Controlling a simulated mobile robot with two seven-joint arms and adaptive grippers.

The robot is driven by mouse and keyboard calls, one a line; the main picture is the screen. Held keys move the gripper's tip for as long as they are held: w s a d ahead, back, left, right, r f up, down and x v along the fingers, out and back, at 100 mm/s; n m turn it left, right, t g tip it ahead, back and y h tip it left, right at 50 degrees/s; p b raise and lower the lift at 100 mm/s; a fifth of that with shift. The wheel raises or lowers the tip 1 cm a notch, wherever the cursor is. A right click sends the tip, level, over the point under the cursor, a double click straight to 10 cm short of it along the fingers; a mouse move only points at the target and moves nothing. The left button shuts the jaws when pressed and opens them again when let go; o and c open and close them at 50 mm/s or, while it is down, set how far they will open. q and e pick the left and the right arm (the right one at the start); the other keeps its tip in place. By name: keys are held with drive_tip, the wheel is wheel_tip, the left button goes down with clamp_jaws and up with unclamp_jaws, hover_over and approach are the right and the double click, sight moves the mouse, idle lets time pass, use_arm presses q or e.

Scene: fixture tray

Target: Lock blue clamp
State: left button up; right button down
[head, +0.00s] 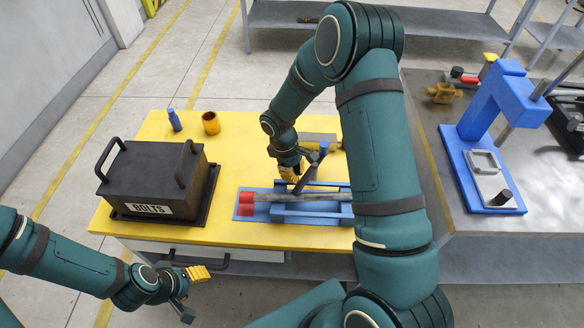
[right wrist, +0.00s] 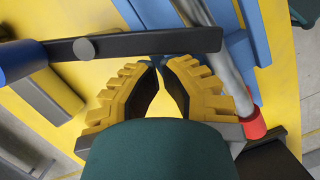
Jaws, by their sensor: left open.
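The blue clamp fixture (head: 283,216) lies on the yellow table, with grey rods and red end pieces at its left. A dark lever bar (head: 309,174) with a blue end (head: 323,148) stands above it, tilted. In the right wrist view the dark bar (right wrist: 150,44) crosses just beyond my fingertips, its blue end (right wrist: 14,58) at the left. My right gripper (head: 293,179) is beside the bar; its yellow fingers (right wrist: 159,64) are nearly together with nothing seen between them. Whether they touch the bar is unclear. My left gripper (head: 197,292) is open and empty, in front of the table.
A black box labelled BOLTS (head: 150,180) stands in a dark tray at the table's left. A small blue bottle (head: 174,120) and an orange cup (head: 211,123) stand behind. A blue press (head: 490,115) is on the grey bench at right. The table's back middle is clear.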

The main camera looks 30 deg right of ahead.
use_arm(q)
drive_tip(key=shift+f, duration=0.15)
use_arm(e)
drive_tip(key=shift+s+d+n+t+h, duration=0.2)
drive_tip(key=shift+s+n, duration=0.45)
drive_tip(key=shift+n, duration=0.4)
drive_tip(key=shift+s+d+n+t+h, duration=0.15)
drive_tip(key=shift+s+n, duration=0.45)
drive_tip(key=shift+n, duration=0.45)
drive_tip(key=shift+w+a, duration=0.35)
drive_tip(key=shift+a, duration=0.1)
drive_tip(key=shift+w+a+r, duration=0.15)
drive_tip(key=shift+w+a, duration=0.8)
drive_tip(key=shift+a, duration=0.25)
drive_tip(key=shift+w+a+r, duration=0.2)
drive_tip(key=shift+w+r, duration=0.05)
drive_tip(key=shift+r, duration=0.3)
drive_tip(key=shift+w+a+r, duration=0.15)
drive_tip(key=shift+w+r, duration=0.05)
drive_tip(key=shift+r, duration=0.3)
use_arm(q)
drive_tip(key=shift+w+a+r+p, duration=0.6)
drive_tip(key=shift+w+r+p, duration=0.1)
drive_tip(key=shift+w+r, duration=0.1)
use_arm(e)
drive_tip(key=s+v, duration=0.1)
drive_tip(key=v, duration=0.6)
drive_tip(key=shift+w+d+r, duration=0.2)
drive_tip(key=shift+w+r, duration=0.05)
drive_tip(key=shift+r, duration=0.05)
